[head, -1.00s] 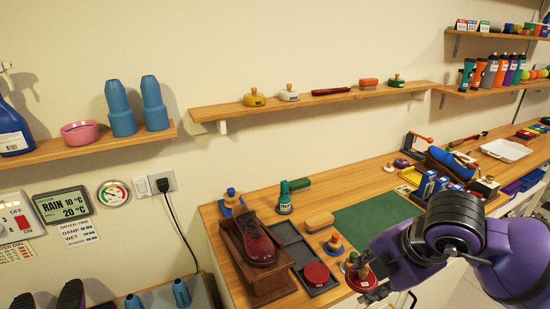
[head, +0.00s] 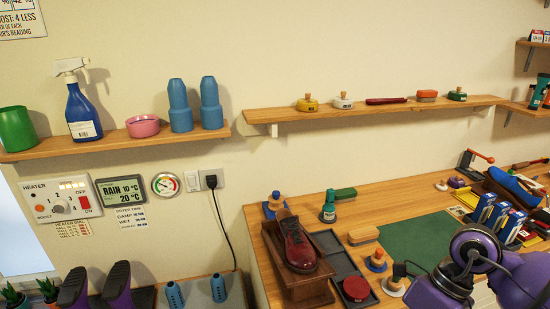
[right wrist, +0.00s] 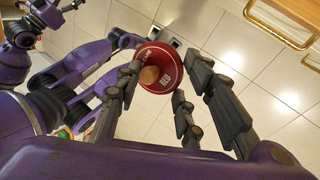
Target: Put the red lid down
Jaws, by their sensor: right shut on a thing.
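The red lid (right wrist: 158,66) is a round red disc with white lettering and a wooden knob, seen in the right wrist view. My right gripper (right wrist: 165,90) is shut on it, its dark fingers on both sides of the lid, above a tiled floor. In the head view my right arm comes in at the lower right, and I cannot make out the lid there. A round red tin (head: 356,289) sits at the near end of a dark tray (head: 345,265) on the bench. I cannot make out my left gripper.
A brown shoe (head: 296,243) stands on a wooden block left of the tray. Knobbed pieces, one blue (head: 376,261) and one white (head: 394,286), stand right of the tray. A green mat (head: 420,240) lies bare behind them. A wall shelf (head: 370,109) holds several lids and brushes.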

